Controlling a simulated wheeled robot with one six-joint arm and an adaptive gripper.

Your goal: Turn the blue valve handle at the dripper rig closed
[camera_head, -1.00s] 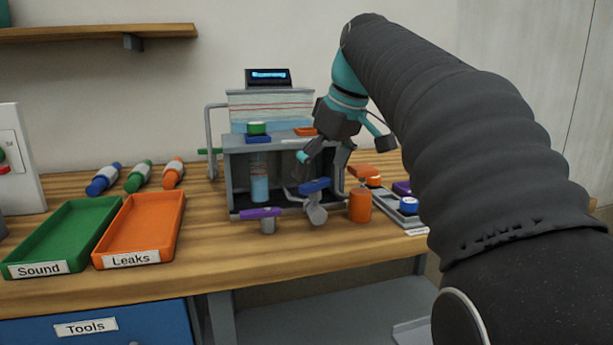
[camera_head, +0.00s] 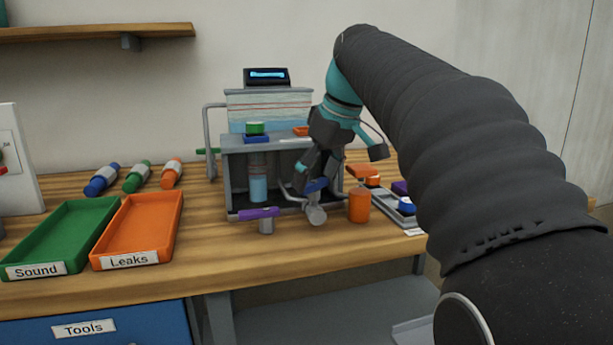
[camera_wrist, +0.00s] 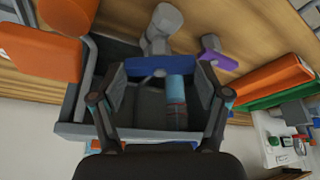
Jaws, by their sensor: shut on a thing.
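The blue valve handle (camera_head: 316,185) sits on a grey valve body (camera_head: 316,214) at the front of the dripper rig (camera_head: 228,178). My gripper (camera_head: 316,181) reaches down to it from above. In the wrist view the blue handle (camera_wrist: 148,66) lies crosswise between the two fingers of my gripper (camera_wrist: 160,72), which are shut on its ends. The fingers hide part of the handle in both views. The grey valve body (camera_wrist: 160,30) shows beyond it.
A purple handle (camera_head: 258,213) stands left of the blue one, and an orange cylinder (camera_head: 359,205) stands close on its right. A green tray (camera_head: 62,238) and an orange tray (camera_head: 138,230) lie at the left. Bare wood lies in front of the rig.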

